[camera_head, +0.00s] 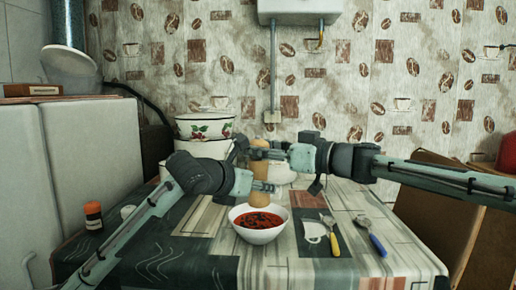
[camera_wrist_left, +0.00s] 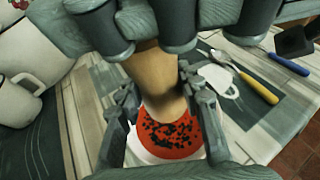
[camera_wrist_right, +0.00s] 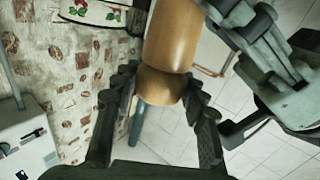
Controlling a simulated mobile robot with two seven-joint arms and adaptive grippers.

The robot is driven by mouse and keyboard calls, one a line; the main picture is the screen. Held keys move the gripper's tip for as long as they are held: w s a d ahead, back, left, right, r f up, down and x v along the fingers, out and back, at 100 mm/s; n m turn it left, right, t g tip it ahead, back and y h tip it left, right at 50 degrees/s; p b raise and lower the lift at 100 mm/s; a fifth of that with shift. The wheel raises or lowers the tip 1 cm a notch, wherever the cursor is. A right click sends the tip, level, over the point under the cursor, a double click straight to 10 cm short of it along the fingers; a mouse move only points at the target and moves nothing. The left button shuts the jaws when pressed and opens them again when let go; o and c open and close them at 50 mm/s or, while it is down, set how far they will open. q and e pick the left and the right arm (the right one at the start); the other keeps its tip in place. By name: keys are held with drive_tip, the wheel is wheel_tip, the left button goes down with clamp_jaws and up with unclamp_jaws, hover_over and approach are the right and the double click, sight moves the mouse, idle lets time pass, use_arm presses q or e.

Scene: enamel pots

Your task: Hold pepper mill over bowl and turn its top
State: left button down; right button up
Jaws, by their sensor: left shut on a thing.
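The wooden pepper mill (camera_head: 258,199) stands about upright above the white bowl (camera_head: 257,235) of red soup with dark bits. My left gripper (camera_head: 262,187) is shut on the mill's lower body. In the left wrist view the mill (camera_wrist_left: 158,75) sits between my fingers, with the soup (camera_wrist_left: 170,135) below. My right gripper (camera_head: 262,155) is at the mill's top from the right side. In the right wrist view, its spread fingers (camera_wrist_right: 162,85) stand on either side of the rounded wooden top (camera_wrist_right: 160,87). Whether both touch it is hard to see.
A spice jar (camera_head: 93,214) and a white cup (camera_head: 127,212) stand at the left. A floral enamel pot (camera_head: 205,127) stands behind my left arm.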

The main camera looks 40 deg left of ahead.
drive_tip(key=c, duration=0.4)
drive_tip(key=shift+c, duration=0.2)
drive_tip(key=shift+t, duration=0.3)
drive_tip(key=shift+s+a+f+m+t+h, duration=0.1)
drive_tip(key=shift+m+t+h, duration=0.3)
drive_tip(key=shift+m+t, duration=1.1)
drive_tip(key=shift+s+a+f+m+t+h, duration=0.1)
drive_tip(key=shift+m+t+h, duration=0.3)
drive_tip(key=shift+m+t, duration=1.1)
drive_tip(key=shift+r+t, duration=0.1)
drive_tip(key=shift+t, duration=0.8)
drive_tip(key=shift+t+h, duration=0.3)
drive_tip(key=shift+h, duration=0.1)
drive_tip(key=shift+w+d, duration=0.1)
drive_tip(key=shift+d, duration=0.05)
drive_tip(key=o, duration=1.2)
